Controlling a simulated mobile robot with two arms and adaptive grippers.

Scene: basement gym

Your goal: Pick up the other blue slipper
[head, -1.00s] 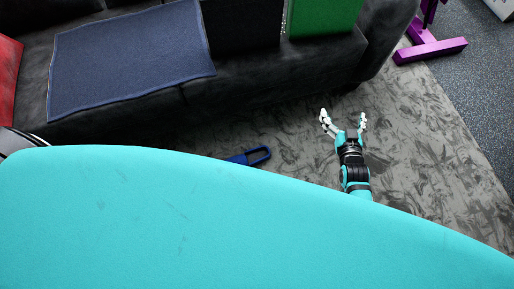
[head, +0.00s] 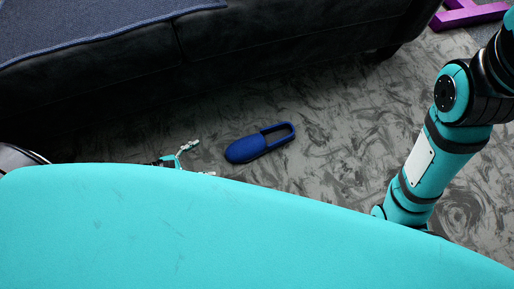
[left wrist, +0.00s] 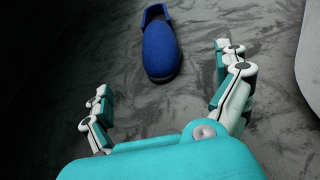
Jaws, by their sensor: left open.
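A blue slipper (head: 245,151) lies on the patterned grey rug, its closed toe toward the lower left and its open heel loop toward the upper right. My left gripper (head: 202,159) is just left of the toe in the head view, partly hidden behind my teal body. In the left wrist view the gripper (left wrist: 162,68) is open and empty. The slipper (left wrist: 161,50) lies ahead between the spread fingers, toe toward the gripper, not touched. On the right of the head view one of my arm's links shows, but no right gripper is visible.
A dark sofa (head: 140,85) with a blue-grey cloth (head: 80,22) on its seat stands behind the slipper. A purple metal frame (head: 470,14) is at the upper right. The rug (head: 330,155) around the slipper is clear.

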